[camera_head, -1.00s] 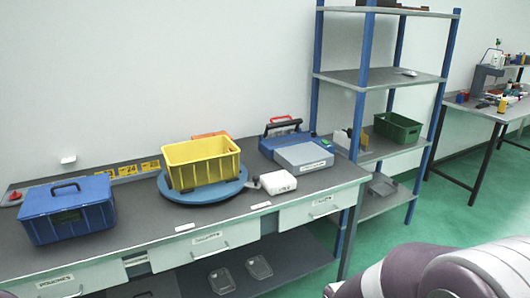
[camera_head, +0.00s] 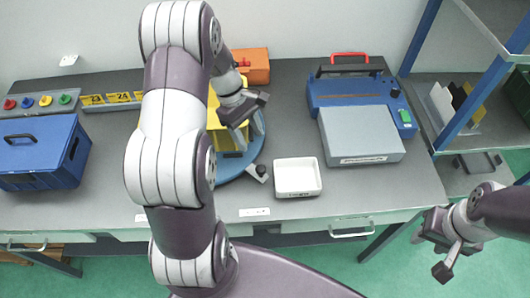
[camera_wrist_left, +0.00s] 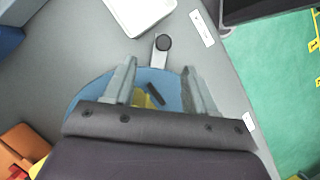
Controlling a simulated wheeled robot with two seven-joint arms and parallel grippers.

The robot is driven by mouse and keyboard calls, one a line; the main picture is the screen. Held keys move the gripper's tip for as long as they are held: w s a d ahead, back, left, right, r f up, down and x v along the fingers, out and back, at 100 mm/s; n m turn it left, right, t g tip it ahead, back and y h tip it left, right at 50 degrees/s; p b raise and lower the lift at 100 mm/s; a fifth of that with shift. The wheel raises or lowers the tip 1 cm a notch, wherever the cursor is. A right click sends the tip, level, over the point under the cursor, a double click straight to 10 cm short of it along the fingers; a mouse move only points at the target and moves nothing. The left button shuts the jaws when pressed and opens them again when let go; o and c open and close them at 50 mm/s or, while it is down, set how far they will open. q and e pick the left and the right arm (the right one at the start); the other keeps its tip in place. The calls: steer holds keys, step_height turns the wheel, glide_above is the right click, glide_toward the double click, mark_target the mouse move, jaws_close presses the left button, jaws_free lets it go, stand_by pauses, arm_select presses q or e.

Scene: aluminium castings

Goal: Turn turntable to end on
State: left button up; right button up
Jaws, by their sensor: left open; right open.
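The blue round turntable (camera_head: 232,168) lies on the workbench, with a yellow crate (camera_head: 214,125) on it. My left arm hides much of both. A short grey handle with a dark knob (camera_head: 260,171) sticks out from the turntable's front right edge. My left gripper (camera_head: 256,120) is open and empty over the right side of the turntable. In the left wrist view the open fingers (camera_wrist_left: 160,68) point toward the handle (camera_wrist_left: 162,45), which shows beyond and between the tips, apart from them. My right gripper (camera_head: 432,252) is open and empty, off the bench's right end.
A white tray (camera_head: 297,178) lies just right of the handle. An orange box (camera_head: 254,65) is behind. A blue box (camera_head: 38,155) stands at the left. Shelves (camera_head: 455,110) rise at the right.

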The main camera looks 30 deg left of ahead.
mark_target(260, 168)
arm_select(q)
steer(key=p+x, duration=0.2)
steer(key=x, duration=0.8)
steer(key=shift+s+a+f, duration=0.1)
steer(key=shift+s+f, duration=0.1)
steer(key=shift+f, duration=0.15)
steer(key=shift+s, duration=0.25)
steer(key=shift+w, duration=0.1)
jaws_close()
arm_select(e)
steer(key=shift+s+a+r, duration=0.2)
steer(key=shift+s+r, duration=0.25)
steer(key=shift+r, duration=0.1)
